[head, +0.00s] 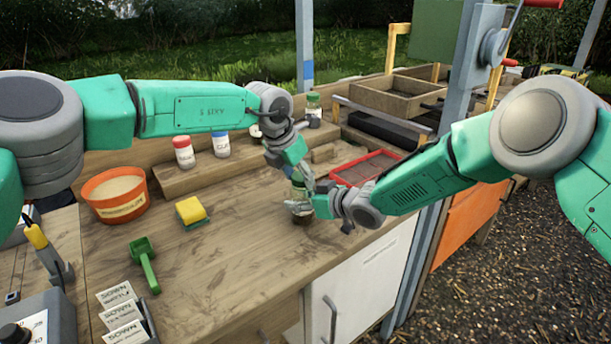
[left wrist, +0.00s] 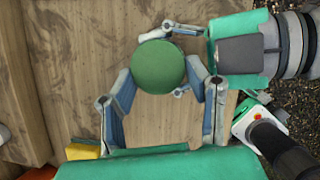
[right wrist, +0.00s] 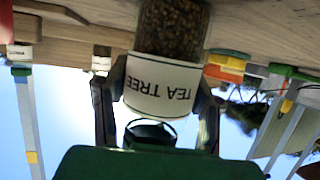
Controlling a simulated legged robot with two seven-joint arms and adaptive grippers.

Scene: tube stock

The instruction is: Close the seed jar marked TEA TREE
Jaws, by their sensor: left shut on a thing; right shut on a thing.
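The TEA TREE jar (right wrist: 165,80), clear with brown seeds and a white label, fills the middle of the right wrist view, which is upside down. It stands upright near the bench's front edge, and shows partly in the head view (head: 302,218). My right gripper (head: 299,207) is shut on it at the label. A round green lid (left wrist: 158,66) shows from above in the left wrist view. My left gripper (left wrist: 163,78) is shut on the lid, above the jar. Whether the lid is seated on the rim is hidden by fingers.
Red-lidded (head: 184,152), blue-lidded (head: 221,145) and green-lidded (head: 313,110) jars stand along the back. A yellow sponge (head: 191,211), orange pot (head: 115,195), green scoop (head: 145,264) and red tray (head: 367,167) lie around. The bench (head: 230,250) is clear left of the jar.

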